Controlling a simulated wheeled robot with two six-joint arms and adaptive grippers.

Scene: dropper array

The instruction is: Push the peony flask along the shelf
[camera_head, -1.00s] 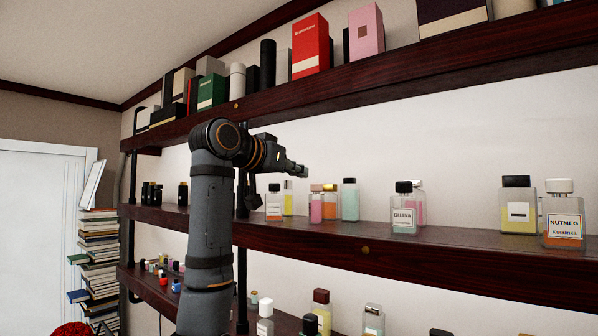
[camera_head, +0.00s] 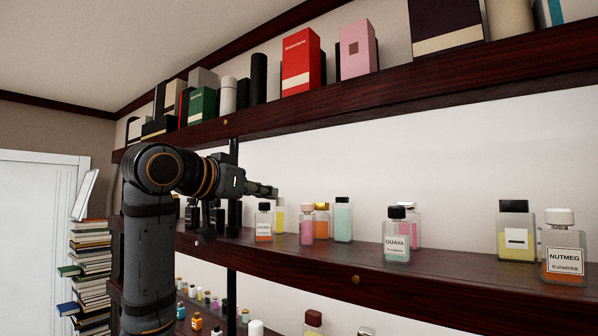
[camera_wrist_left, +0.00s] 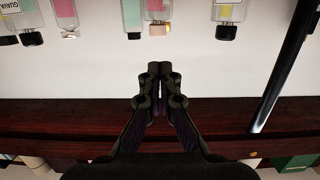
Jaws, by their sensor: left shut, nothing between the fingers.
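My left gripper (camera_head: 275,191) is shut and empty, close to the cap of a yellow flask (camera_head: 279,218); contact cannot be told. In the left wrist view, its fingers (camera_wrist_left: 160,72) show against the white wall, with flasks along the top edge. No label reading peony is legible, so I cannot tell which flask it is. Candidates on the middle shelf (camera_head: 330,262) include a small black-capped flask with an unreadable label (camera_head: 264,222), a pink flask (camera_head: 306,225), an orange one (camera_head: 321,222) and a mint one (camera_head: 343,219). My right gripper is not in view.
Further right stand the guava flask (camera_head: 397,236), a pink flask behind it, a yellow flask (camera_head: 516,231) and the nutmeg flask (camera_head: 563,247). A black shelf post (camera_head: 232,262) rises behind my arm. The upper shelf (camera_head: 330,97) with boxes hangs above. Bare shelf separates the mint and guava flasks.

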